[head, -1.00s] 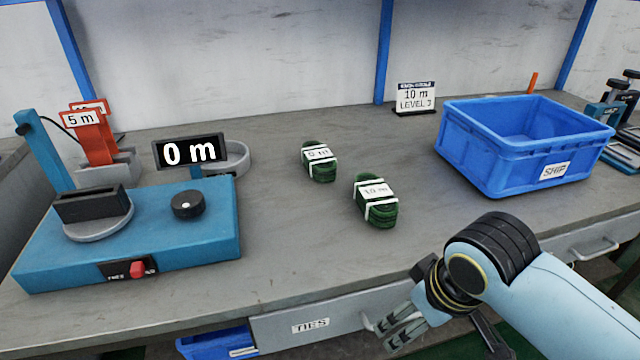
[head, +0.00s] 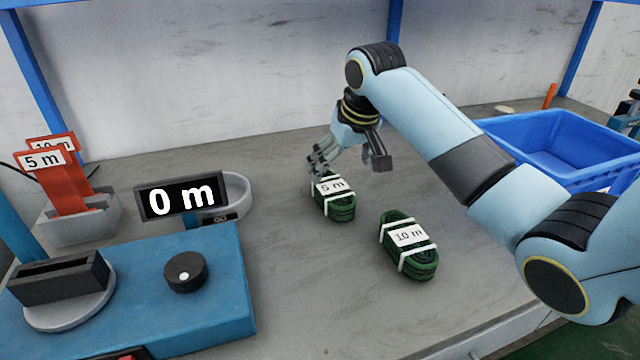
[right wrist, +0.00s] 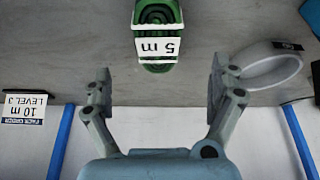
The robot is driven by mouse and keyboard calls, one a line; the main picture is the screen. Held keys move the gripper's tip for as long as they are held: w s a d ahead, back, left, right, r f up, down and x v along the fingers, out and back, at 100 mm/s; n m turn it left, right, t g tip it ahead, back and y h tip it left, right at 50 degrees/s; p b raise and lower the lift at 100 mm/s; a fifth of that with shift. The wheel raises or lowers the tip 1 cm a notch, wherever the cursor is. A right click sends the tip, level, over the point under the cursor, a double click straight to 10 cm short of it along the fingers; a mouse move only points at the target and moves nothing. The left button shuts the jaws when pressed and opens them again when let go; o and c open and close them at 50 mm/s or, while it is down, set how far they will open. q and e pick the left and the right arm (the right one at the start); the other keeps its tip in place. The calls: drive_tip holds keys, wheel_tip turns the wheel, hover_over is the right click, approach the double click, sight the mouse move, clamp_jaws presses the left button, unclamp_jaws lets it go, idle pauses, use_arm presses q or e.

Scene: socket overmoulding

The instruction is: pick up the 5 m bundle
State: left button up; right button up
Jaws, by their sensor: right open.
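The 5 m bundle (head: 336,207) is a green coil with white ties and a "5 m" label, lying on the bench in the head view. It also shows at the top middle of the right wrist view (right wrist: 158,14), its label upside down. My right gripper (head: 318,168) is at the far end of the bundle; in the right wrist view its two fingers (right wrist: 158,88) are spread apart with nothing between them. The bundle lies ahead of the fingertips there. Whether a finger touches it I cannot tell. My left gripper is in neither view.
The 10 m bundle (head: 408,247) lies nearer and to the right of the 5 m one. A blue bin (head: 560,180) stands at the right, partly behind my arm. A blue machine (head: 215,300) with a "0 m" display (head: 181,197) and a grey ring (head: 240,190) is at the left.

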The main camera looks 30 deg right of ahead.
sight(334, 188)
drive_tip(key=b+x, duration=0.1)
drive_tip(key=x, duration=0.4)
drive_tip(key=shift+f, duration=0.2)
drive_tip(key=b+x, duration=0.1)
drive_tip(key=x, duration=0.4)
drive_tip(key=shift+d, duration=0.15)
drive_tip(key=c, duration=1)
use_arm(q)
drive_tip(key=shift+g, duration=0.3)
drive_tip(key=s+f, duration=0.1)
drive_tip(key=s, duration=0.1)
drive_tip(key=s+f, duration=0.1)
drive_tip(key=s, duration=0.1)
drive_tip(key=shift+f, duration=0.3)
use_arm(e)
drive_tip(key=c, duration=0.3)
